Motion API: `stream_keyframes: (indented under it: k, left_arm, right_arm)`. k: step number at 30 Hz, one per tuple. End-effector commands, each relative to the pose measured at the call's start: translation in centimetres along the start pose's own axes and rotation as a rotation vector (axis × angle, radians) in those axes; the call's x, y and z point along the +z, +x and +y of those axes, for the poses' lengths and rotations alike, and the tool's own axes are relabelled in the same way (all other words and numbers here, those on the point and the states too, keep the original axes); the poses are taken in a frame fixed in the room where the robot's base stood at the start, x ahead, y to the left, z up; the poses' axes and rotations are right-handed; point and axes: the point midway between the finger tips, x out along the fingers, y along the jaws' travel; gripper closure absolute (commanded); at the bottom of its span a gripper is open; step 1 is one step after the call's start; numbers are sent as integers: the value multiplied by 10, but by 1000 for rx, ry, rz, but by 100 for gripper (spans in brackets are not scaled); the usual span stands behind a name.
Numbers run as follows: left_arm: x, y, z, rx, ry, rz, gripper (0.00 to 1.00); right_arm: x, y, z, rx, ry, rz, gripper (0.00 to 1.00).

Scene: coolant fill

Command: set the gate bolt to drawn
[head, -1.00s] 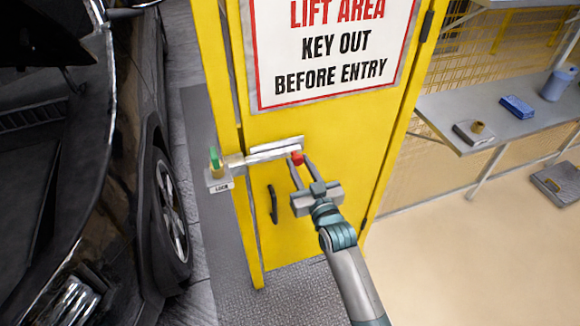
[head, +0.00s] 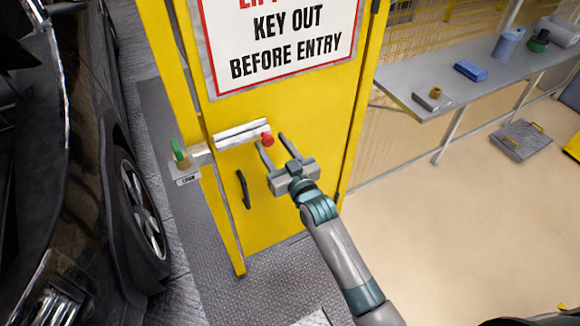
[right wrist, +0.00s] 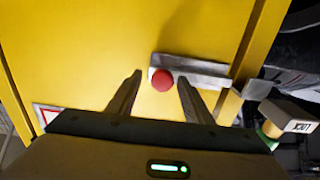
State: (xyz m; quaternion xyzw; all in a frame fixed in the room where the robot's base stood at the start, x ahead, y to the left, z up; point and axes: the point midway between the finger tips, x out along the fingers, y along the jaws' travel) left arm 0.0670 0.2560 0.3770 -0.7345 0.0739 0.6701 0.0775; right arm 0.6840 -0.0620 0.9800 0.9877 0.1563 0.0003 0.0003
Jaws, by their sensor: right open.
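The gate bolt is a silver bar (head: 240,133) on the yellow gate (head: 290,105), with a red knob (head: 267,139) at its right end. A pale metal piece runs left from it to the lock box (head: 187,177), which has a green part on top. I cannot tell how far the bolt reaches into it. My right gripper (head: 272,141) is open in front of the knob. In the right wrist view the red knob (right wrist: 162,80) shows between the open fingers, nearer the right-hand one, with no grip on it. My left gripper is not in view.
A black handle (head: 243,189) sits on the gate below the bolt. A dark car (head: 60,150) stands close on the left. A grey shelf (head: 405,83) with a blue block (head: 470,70) and other items is at right. The floor at right is mostly clear.

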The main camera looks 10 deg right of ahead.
Motion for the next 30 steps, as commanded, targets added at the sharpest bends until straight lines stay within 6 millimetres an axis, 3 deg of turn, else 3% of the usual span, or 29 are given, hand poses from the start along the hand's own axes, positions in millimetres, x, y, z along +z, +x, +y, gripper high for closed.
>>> stream_keyframes:
  k: [8,24,30]
  left_arm:
    - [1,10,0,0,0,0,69]
    - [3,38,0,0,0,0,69]
    - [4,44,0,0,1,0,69]
  right_arm:
    - [3,-29,0,0,-1,-1,54]
    - [4,-135,2,2,-1,-1,54]
    - [2,-161,3,2,-1,-1,54]
